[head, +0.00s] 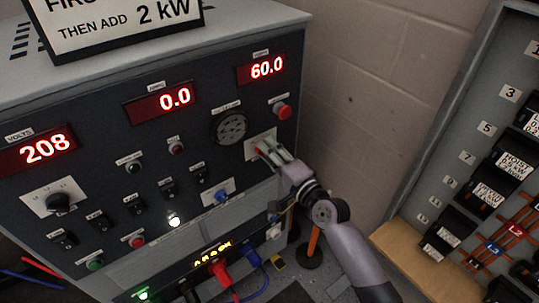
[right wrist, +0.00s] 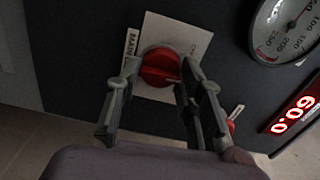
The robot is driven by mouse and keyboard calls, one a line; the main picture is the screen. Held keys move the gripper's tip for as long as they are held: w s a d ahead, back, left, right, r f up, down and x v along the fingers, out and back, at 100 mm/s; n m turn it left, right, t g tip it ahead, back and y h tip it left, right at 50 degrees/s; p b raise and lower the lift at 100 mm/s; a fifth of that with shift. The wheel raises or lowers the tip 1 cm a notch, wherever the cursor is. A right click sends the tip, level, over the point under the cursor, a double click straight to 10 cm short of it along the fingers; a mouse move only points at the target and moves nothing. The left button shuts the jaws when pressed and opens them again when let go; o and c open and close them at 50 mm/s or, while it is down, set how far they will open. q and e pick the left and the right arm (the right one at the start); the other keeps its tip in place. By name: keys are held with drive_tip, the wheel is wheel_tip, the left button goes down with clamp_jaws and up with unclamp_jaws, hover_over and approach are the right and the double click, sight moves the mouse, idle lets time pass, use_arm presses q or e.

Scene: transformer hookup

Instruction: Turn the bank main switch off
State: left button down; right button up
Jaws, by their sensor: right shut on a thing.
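The bank main switch (right wrist: 159,68) is a red rotary knob on a white plate (right wrist: 183,32) marked "MAIN", on the dark front panel of the load bank. In the head view the plate (head: 250,147) is at the panel's right side, and my gripper covers most of the knob. My right gripper (head: 267,151) is at the knob. In the right wrist view its two fingers (right wrist: 160,72) stand on either side of the red knob and are shut on it. The knob's exact angle is hard to read. My left gripper is not in view.
A red push button (head: 282,111) and a round gauge (head: 230,127) sit near the switch. Displays read 208, 0.0 and 60.0. Red and blue cables (head: 219,270) plug in below. A breaker panel (head: 480,150) stands at right, beyond a bare block wall.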

drive_tip(key=shift+n, duration=4.2)
drive_tip(key=o, duration=1.2)
drive_tip(key=shift+c, duration=0.2)
drive_tip(key=v, duration=1.2)
